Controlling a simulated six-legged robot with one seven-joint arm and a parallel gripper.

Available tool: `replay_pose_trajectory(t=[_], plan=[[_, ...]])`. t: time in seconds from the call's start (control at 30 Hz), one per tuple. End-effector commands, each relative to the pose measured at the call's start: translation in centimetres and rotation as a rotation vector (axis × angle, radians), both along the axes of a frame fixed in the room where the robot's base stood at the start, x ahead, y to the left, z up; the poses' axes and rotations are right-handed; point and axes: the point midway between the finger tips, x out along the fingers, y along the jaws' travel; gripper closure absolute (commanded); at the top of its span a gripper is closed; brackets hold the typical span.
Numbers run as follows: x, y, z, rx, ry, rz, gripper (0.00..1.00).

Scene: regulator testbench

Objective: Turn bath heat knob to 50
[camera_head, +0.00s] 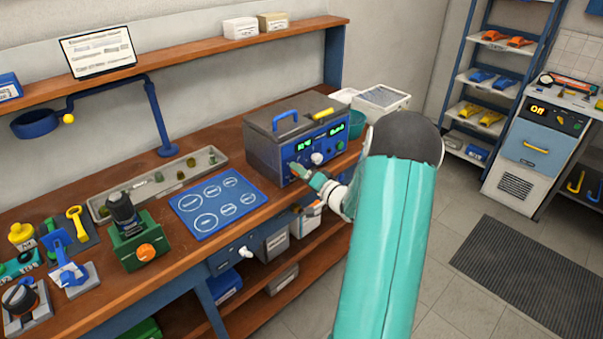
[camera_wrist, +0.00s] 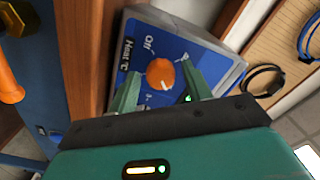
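The bath (camera_head: 262,148) is a grey box with a blue front panel, lit green displays and a white knob (camera_head: 317,158), standing at the right end of the bench. In the wrist view, an orange knob (camera_wrist: 160,73) sits on a blue panel marked "Off" and "Heat °C". Its white pointer line points down and slightly right in the picture, away from "Off". My gripper (camera_wrist: 161,80) is open, with one finger on each side of the orange knob and visible gaps. In the head view my gripper (camera_head: 308,175) is at the panel's lower left; the orange knob is not distinguishable there.
A blue mat with white circles (camera_head: 218,204) and a long metal tray (camera_head: 160,183) lie left of the bath. A teal container (camera_head: 356,124) and a white bin (camera_head: 381,100) stand to its right. Drawers and bins are below the bench.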

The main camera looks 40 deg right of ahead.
Motion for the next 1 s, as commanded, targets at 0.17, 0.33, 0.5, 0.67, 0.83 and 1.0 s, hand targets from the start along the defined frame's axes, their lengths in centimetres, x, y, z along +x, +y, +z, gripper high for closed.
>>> replay_pose_trajectory(t=[0.17, 0.33, 0.5, 0.67, 0.83, 1.0], plan=[[0.1, 0.0, 0.1, -0.001, -0.002, 0.001, 0.46], [-0.1, 0.0, 0.1, -0.001, -0.002, 0.000, 0.46], [-1.9, -0.1, 0.1, -0.001, -0.002, -0.002, 0.46], [-5.2, -0.2, 0.1, -0.001, -0.001, -0.003, 0.46], [-9.0, -0.3, 0.1, -0.001, -0.001, -0.003, 0.46], [-12.1, -0.3, 0.1, 0.000, -0.001, 0.000, 0.46]])
